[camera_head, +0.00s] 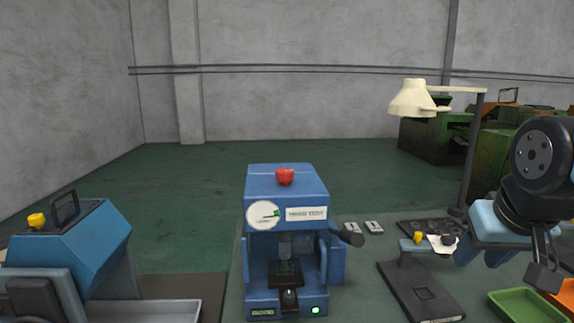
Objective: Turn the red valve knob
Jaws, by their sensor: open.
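The red knob (285,176) sits on the flat top of a blue bench machine (315,190), at the middle of the head view. The machine's front carries a round white gauge with a green mark and a white label plate. My gripper (543,262) hangs at the far right, below my dark wrist. It is open and empty, well to the right of the red knob and apart from it. Nothing covers the knob.
A cream lamp (412,98) on a post stands between the machine and my arm, at the back. A black stand (421,292) and a green tray (525,305) lie at the right. Another blue machine with a yellow knob (37,220) stands left. Space above the red knob is clear.

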